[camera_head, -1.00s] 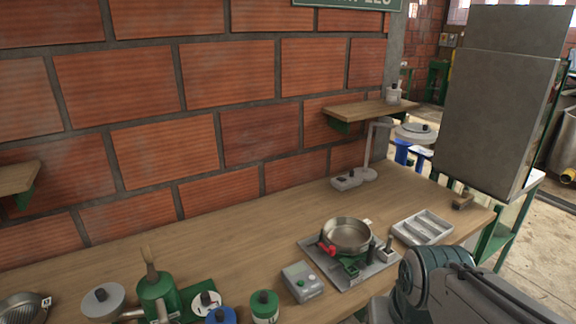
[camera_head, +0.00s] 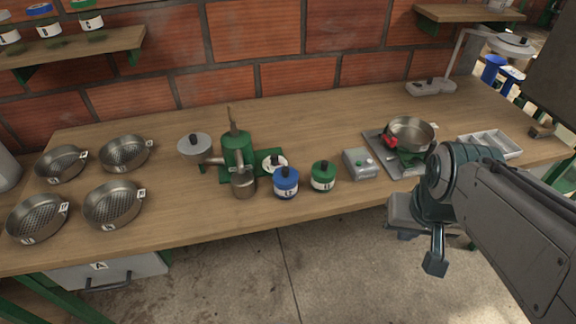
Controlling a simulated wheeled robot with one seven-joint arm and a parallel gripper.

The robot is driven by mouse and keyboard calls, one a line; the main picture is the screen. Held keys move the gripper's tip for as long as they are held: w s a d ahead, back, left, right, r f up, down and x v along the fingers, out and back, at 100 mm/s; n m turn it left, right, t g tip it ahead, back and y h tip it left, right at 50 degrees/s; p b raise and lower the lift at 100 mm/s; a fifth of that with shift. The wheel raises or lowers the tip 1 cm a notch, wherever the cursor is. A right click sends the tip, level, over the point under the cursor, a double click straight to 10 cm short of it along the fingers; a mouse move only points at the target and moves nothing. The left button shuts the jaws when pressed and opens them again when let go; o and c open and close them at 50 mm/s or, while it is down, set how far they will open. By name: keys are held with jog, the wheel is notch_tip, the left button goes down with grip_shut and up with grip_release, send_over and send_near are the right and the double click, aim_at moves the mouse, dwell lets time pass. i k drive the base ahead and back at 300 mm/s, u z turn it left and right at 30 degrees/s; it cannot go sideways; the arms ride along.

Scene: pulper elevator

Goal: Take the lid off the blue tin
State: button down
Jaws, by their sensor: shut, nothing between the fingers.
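The blue tin (camera_head: 286,187) stands upright near the front edge of the bench, left of the green tin (camera_head: 323,180). Its blue lid with a dark knob (camera_head: 286,172) sits on top, and a white label shows on its front. My gripper (camera_head: 435,265) hangs low at the right, in front of the bench and over the floor. It is shut and empty, well to the right of the blue tin and apart from it.
A green machine with a cup (camera_head: 238,155) stands left of the blue tin. A grey box (camera_head: 360,163) and a pan on a stand (camera_head: 410,135) are right. Several strainers (camera_head: 115,203) sit far left. Another blue-lidded tin (camera_head: 46,22) is on the shelf.

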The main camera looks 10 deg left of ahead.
aim_at(283, 175)
jog(key=k, duration=0.2)
jog(key=u, duration=0.85)
jog(key=i, duration=0.5)
jog(key=z, duration=0.05)
jog(key=k, duration=0.5)
jog(key=u, duration=0.95)
jog(key=i, duration=0.9)
jog(key=z, duration=2.1)
